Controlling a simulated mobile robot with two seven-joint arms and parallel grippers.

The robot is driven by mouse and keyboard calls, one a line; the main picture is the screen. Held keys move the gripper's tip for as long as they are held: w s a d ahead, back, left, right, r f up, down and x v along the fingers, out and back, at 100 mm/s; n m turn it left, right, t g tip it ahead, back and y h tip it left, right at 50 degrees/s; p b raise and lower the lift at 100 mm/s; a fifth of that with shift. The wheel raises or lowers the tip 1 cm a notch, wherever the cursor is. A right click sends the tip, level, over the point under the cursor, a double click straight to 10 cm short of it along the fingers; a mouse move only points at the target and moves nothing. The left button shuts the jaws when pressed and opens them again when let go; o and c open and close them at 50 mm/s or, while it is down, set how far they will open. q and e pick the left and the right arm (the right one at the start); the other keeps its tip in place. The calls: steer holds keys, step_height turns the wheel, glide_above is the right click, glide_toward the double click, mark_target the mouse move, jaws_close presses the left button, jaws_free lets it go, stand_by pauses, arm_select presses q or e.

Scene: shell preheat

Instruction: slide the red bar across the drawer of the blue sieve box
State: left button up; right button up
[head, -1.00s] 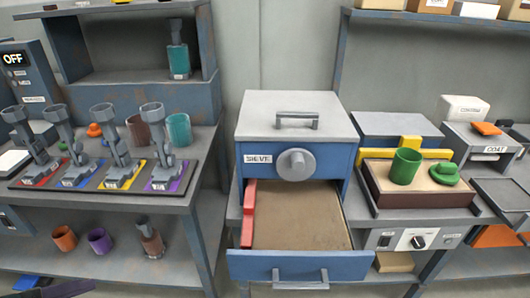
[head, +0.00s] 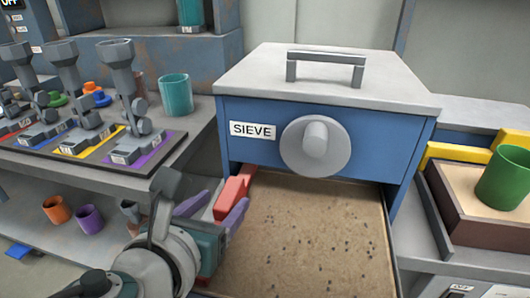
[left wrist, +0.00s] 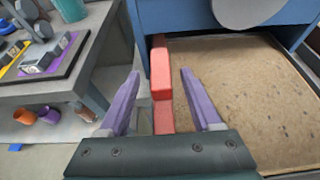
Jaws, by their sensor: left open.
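The blue sieve box (head: 390,130) has a grey lid with a handle, a SIEVE label and a round grey knob. Its drawer (head: 310,225) is pulled out and holds speckled brown sand. The red bar (head: 233,190) lies along the drawer's left side, with a raised block on it; it also shows in the left wrist view (left wrist: 161,75). My left gripper (head: 218,208) is open, its purple fingers on either side of the bar's near part, apart from the raised block in the left wrist view (left wrist: 158,85). The drawer front is out of view. My right gripper is not in view.
A bench (head: 165,185) with several grey stands on coloured mats and a teal cup (head: 175,94) is at left. Orange and purple cups stand on its lower shelf. A brown tray (head: 450,200) with a green cup (head: 504,178) and a yellow bar (head: 460,153) are at right.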

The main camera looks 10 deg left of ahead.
mark_target(226, 199)
arm_select(q)
steer(key=shift+b+x, duration=0.5)
steer(key=shift+x, duration=1.45)
jaws_close()
